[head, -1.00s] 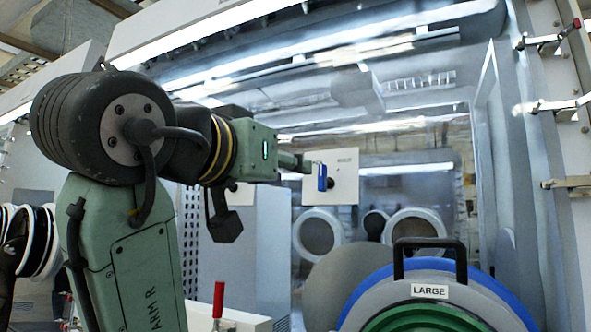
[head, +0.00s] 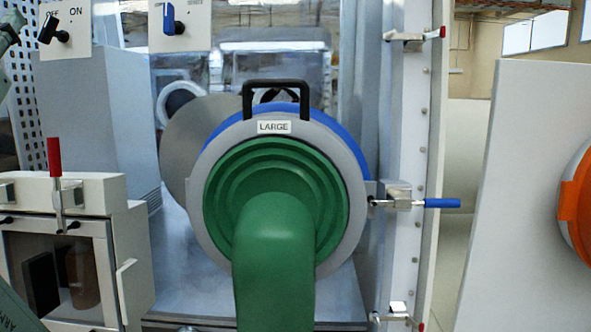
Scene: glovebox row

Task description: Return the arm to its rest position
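My gripper is not clearly in view; its fingertips do not show. Only slivers of my green arm show, one at the upper left edge and one in the lower left corner with part of its lettering. The blue switch handle (head: 169,20) on a pale panel at the top stands upright, with nothing of mine touching it. Whether anything is held cannot be seen.
A large round port (head: 357,190) labelled LARGE, with a black handle and a green glove (head: 273,260), fills the middle. A red-handled clamp (head: 55,160) stands on a white windowed box (head: 100,190) at left. A blue-handled latch (head: 440,203) sticks out at right.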

